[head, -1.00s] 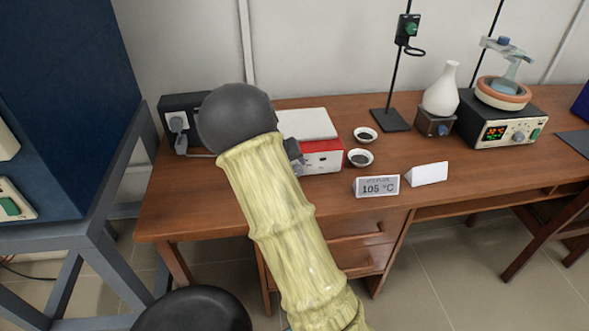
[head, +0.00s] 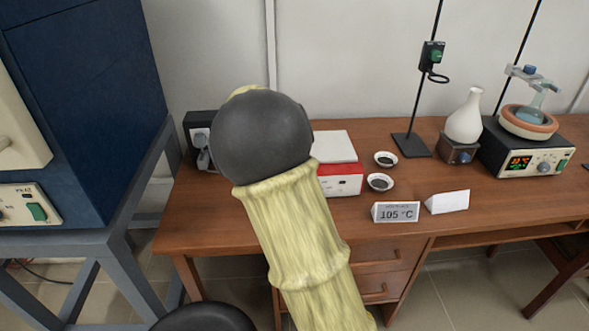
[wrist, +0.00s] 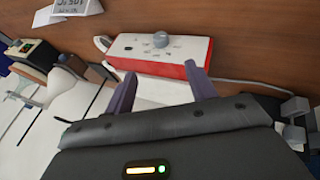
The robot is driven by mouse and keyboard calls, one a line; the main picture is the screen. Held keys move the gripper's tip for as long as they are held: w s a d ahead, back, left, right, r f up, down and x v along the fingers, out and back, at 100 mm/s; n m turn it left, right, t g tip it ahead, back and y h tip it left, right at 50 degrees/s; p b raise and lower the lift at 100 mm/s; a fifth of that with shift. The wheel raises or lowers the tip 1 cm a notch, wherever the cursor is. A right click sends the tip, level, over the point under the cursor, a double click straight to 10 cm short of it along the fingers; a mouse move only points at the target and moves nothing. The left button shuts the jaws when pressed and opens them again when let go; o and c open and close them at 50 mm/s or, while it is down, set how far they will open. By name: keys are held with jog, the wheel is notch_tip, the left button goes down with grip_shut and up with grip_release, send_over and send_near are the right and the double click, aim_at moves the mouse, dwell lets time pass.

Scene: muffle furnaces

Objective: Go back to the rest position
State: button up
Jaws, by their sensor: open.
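My gripper (wrist: 162,92) shows in the wrist view with its two purple fingers spread apart and nothing between them. Beyond the fingertips is a red and white device (wrist: 160,52) with a round grey knob, on the brown wooden table. In the head view my arm in its yellow sleeve rises in front of the table, and its dark round end hides my gripper. The red and white device (head: 342,183) also shows there, partly behind my arm, with its pale flat top (head: 334,146).
The wooden table (head: 300,222) bears two small dishes (head: 380,181), a 105 °C sign (head: 396,212), a blank white card (head: 447,201), a white flask (head: 465,118) and a heating unit (head: 525,152). A blue furnace (head: 95,95) on a grey stand is at left. A black stool (head: 203,318) stands in front.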

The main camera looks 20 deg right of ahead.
jog(key=s+a+f+n+y, duration=0.1)
jog(key=s+a+f+y, duration=0.15)
jog(key=s, duration=0.55)
jog(key=s+a+f+y, duration=0.1)
jog(key=s+a, duration=0.3)
jog(key=s, duration=0.3)
jog(key=s+a+f+n+y, duration=0.1)
jog(key=s+a+f+y, duration=0.15)
jog(key=s, duration=0.55)
notch_tip(320, 180, up, 16)
jog(key=p, duration=1.5)
jog(key=shift+f+g, duration=0.2)
jog(key=shift+g, duration=0.1)
jog(key=shift+s, duration=0.1)
